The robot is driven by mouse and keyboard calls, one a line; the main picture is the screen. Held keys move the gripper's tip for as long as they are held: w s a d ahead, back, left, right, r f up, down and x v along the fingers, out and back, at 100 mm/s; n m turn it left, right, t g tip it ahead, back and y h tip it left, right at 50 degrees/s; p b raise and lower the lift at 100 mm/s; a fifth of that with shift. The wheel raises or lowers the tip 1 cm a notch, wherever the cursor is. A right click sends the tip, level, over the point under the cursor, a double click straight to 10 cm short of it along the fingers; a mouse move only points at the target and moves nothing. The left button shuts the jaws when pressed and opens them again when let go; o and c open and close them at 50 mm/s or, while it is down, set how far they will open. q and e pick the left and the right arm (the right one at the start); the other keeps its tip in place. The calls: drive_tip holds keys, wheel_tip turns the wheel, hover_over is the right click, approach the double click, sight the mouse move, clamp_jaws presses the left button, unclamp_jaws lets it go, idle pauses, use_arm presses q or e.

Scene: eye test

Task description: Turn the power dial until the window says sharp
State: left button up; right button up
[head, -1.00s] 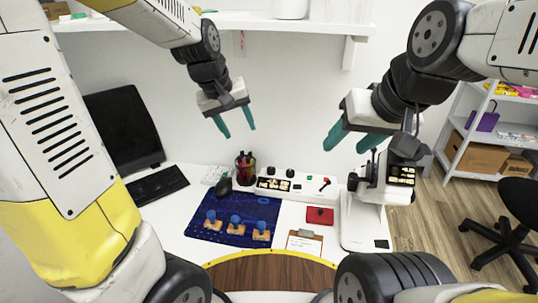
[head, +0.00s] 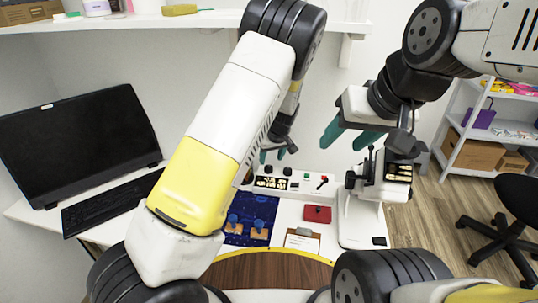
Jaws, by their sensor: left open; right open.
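A white instrument (head: 358,215) stands on the right of the desk, with black knobs on its left side, one of them a round knob (head: 350,180). A small lit window (head: 398,172) is on its right; its writing is too small to read. A white control box (head: 308,187) at the back has another lit window (head: 271,183) and black knobs (head: 287,171). I cannot tell which knob is the power dial. My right gripper (head: 349,137) is open and empty, above and left of the instrument's head. My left gripper (head: 273,155) is open, just above the control box, partly hidden by my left arm.
A blue mat (head: 263,212) with blue-topped wooden pieces (head: 257,229) lies in front, partly behind my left arm. A red box (head: 317,213) and a clipboard (head: 302,240) lie between mat and instrument. A monitor (head: 80,143) and keyboard (head: 105,203) are left. A shelf (head: 200,19) runs above.

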sight(269, 167)
use_arm(q)
drive_tip(key=x, duration=0.6)
drive_tip(key=shift+f, duration=0.25)
clamp_jaws()
drive_tip(key=shift+a+m, duration=0.1)
drive_tip(key=shift+m, duration=0.2)
drive_tip(key=m+h, duration=0.1)
drive_tip(key=m, duration=0.1)
drive_tip(key=m+h, duration=0.1)
drive_tip(key=m, duration=0.1)
drive_tip(key=shift+a+m, duration=0.2)
drive_tip(key=shift+m, duration=0.1)
drive_tip(key=m+h, duration=0.1)
drive_tip(key=m, duration=0.1)
drive_tip(key=m+h, duration=0.1)
drive_tip(key=m, duration=0.2)
drive_tip(key=shift+w+m+g, duration=0.1)
drive_tip(key=shift+m+g, duration=0.2)
